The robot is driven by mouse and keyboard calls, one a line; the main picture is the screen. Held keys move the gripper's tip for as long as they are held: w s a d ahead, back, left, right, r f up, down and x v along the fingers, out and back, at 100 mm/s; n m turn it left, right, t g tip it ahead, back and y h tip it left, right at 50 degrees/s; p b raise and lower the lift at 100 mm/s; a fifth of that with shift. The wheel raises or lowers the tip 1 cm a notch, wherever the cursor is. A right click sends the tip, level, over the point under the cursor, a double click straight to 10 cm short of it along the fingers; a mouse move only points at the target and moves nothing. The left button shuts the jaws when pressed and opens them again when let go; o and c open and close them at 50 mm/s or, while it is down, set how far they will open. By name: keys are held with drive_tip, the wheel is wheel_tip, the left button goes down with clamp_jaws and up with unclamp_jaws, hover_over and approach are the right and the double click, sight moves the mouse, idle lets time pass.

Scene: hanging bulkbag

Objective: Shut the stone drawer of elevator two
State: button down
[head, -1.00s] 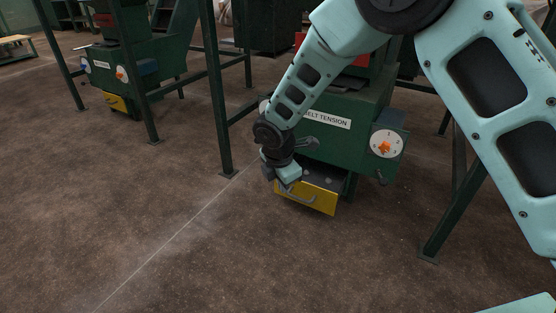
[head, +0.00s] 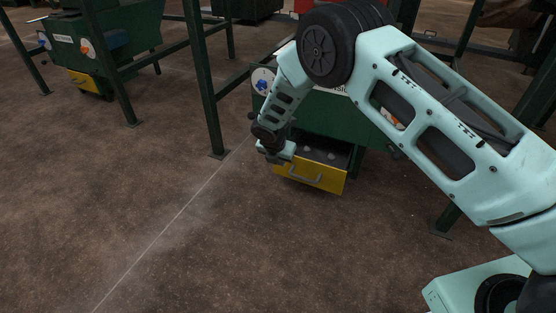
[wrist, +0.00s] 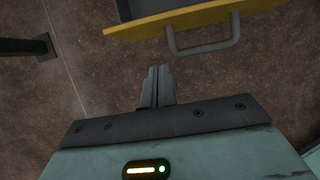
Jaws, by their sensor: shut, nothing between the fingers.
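The stone drawer has a yellow front (head: 311,174) with a grey bar handle (head: 305,179). It sticks out from the bottom of the green machine (head: 322,116), and some stones show inside its open top. In the wrist view the yellow front (wrist: 184,22) and handle (wrist: 204,46) are at the top. My gripper (head: 273,158) is beside the left end of the drawer front in the head view. In the wrist view my gripper (wrist: 159,72) is shut and empty, its fingertips below and left of the handle, with a gap of floor between.
A second green machine (head: 110,38) with a yellow drawer (head: 88,82) stands at the back left. Dark green legs (head: 208,100) stand left of the near machine, and another leg is at its right. The floor (head: 200,240) in front is clear.

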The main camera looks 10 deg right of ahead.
drive_tip(key=shift+w+d+f+b, duration=0.25)
drive_tip(key=shift+w+d+b, duration=0.25)
drive_tip(key=shift+w, duration=0.15)
drive_tip(key=shift+w+d+f+b, duration=0.3)
drive_tip(key=shift+w+d+b, duration=0.1)
drive_tip(key=shift+w+b, duration=0.2)
drive_tip(key=shift+w+d+f+b, duration=0.25)
drive_tip(key=shift+w+d+b, duration=0.2)
drive_tip(key=shift+w, duration=0.2)
